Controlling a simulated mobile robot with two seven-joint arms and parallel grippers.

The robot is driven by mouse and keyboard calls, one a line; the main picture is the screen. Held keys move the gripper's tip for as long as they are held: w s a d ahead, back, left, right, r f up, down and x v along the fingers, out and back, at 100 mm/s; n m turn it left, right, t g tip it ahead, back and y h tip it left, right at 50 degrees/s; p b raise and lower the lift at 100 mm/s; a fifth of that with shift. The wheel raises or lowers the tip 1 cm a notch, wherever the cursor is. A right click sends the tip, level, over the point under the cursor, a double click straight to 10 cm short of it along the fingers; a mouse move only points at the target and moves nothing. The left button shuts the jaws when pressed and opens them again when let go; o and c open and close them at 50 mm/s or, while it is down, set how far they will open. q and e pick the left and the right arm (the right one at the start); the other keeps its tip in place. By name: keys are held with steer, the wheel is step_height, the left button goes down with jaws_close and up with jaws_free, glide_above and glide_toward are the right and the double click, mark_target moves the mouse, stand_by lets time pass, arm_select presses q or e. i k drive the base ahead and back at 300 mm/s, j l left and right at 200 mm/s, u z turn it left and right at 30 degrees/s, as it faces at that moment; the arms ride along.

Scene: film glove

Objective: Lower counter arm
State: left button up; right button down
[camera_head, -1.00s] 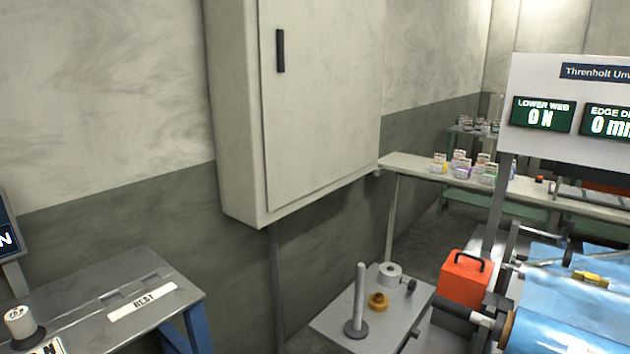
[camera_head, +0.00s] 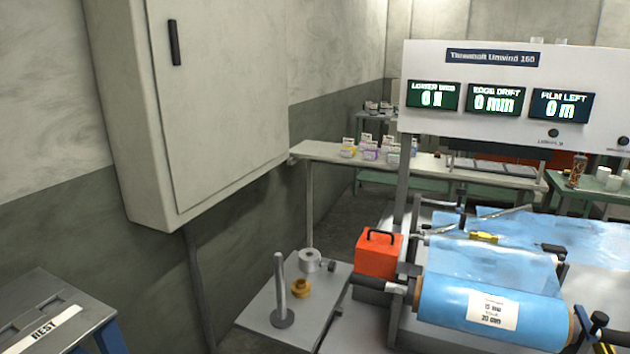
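The unwind machine (camera_head: 500,110) fills the right side, with a sign panel and three displays reading lower web, edge drift 0 mm and film left 0 m. A blue film roll (camera_head: 450,305) with a white label lies on its shaft at the front. Thin metal arms (camera_head: 500,217) and a small yellow block (camera_head: 484,237) sit above the film behind the roll. I cannot tell which part is the counter arm. Neither of my grippers shows in this view.
A grey cabinet (camera_head: 220,110) hangs on the wall at left. A low plate with an upright post (camera_head: 280,285) and a brass ring (camera_head: 301,288) stands beside an orange box (camera_head: 378,255). A "REST" table (camera_head: 80,310) is at lower left. A shelf (camera_head: 325,152) holds small boxes.

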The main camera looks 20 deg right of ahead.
mark_target(462, 192)
steer(key=k+j+z, duration=0.15)
steer(key=z, duration=1.15)
steer(key=i+z, duration=0.1)
steer(key=z, duration=0.6)
